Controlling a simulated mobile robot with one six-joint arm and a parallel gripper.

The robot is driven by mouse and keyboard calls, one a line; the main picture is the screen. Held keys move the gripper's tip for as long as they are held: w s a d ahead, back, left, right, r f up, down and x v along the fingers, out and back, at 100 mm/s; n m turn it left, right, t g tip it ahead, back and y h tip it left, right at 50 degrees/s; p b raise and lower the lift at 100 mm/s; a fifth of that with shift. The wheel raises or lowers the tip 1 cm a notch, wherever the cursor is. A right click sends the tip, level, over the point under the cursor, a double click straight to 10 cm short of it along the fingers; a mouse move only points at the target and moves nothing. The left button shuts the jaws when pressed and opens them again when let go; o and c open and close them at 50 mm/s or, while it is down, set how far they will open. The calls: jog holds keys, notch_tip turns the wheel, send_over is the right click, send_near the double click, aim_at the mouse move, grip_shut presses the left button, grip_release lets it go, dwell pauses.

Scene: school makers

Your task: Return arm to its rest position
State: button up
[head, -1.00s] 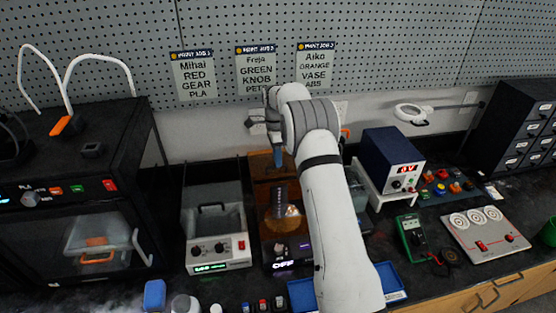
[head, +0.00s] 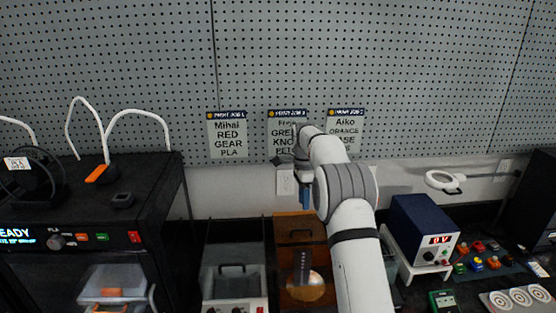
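My white and grey arm rises from the bottom of the head view, just right of the middle. My gripper (head: 300,170) is at the arm's upper end, in front of the pegboard and the lower part of the middle print job card (head: 287,130). It is small, dark and partly hidden by the wrist, so I cannot tell whether its fingers are open or shut. A blue part hangs below the wrist, above the brown wooden box (head: 299,230).
A black 3D printer (head: 100,210) stands at the left. A ring magnifier (head: 442,181) juts from the wall.

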jog(key=s+r+n+t, duration=0.1)
jog(key=s+r+n, duration=0.4)
jog(key=s, duration=0.4)
jog(key=s+r+n+t, duration=0.2)
jog(key=s+r+n, duration=0.1)
jog(key=s+r, duration=0.5)
jog(key=s+f+n+t+b, duration=0.1)
jog(key=s+f+n, duration=0.2)
jog(key=s, duration=1)
jog(key=s+f+n+t, duration=0.1)
jog(key=s+f+n, duration=0.2)
jog(key=s, duration=1)
jog(key=n, duration=0.3)
jog(key=shift+f+b, duration=0.3)
jog(key=shift+b, duration=0.05)
